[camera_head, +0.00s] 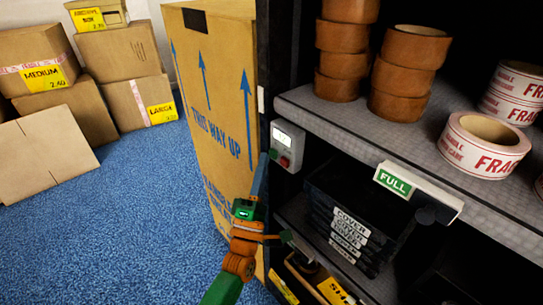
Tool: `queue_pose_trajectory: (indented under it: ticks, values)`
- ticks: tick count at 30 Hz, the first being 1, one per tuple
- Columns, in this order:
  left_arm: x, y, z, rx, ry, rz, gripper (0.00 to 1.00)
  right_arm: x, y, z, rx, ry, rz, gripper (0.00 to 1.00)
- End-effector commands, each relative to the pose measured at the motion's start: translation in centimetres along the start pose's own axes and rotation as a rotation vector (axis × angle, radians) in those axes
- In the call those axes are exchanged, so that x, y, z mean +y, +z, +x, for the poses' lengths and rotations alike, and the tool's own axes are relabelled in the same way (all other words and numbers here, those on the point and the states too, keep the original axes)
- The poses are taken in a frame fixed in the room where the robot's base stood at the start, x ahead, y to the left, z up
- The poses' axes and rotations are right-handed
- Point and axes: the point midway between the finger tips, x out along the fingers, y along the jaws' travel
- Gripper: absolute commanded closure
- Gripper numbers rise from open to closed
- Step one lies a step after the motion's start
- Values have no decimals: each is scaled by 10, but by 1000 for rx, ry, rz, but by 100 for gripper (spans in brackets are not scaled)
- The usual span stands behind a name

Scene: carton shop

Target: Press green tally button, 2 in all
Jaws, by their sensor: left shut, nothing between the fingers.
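The tally counter (290,138) is a small light-grey box on the shelf unit's upright post. It has a lit display near its top and a red button (284,162) low on its front. A small green spot (273,154) shows at the box's lower left, right beside my fingertips. My left gripper (265,158) is shut and empty, its fingers pointing up at the counter's lower left edge. I cannot tell whether the tip touches the button. The digits are too small to read. My right gripper is out of view.
A tall carton (215,110) marked "THIS WAY UP" stands just left of the counter. The grey shelf (390,135) holds brown and "FRAGILE" tape rolls, with a "FULL" sign (394,184) on its edge. Boxes stand at the far left; blue floor (130,230) lies open.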

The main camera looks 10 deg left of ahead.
Motion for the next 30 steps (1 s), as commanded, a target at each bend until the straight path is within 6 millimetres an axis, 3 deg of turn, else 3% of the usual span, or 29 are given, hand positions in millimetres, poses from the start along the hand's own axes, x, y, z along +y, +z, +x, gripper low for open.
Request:
queue_pose_trajectory:
  ticks: [30]
  values:
    - [-5,4,6,0,-1,0,100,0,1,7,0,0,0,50]
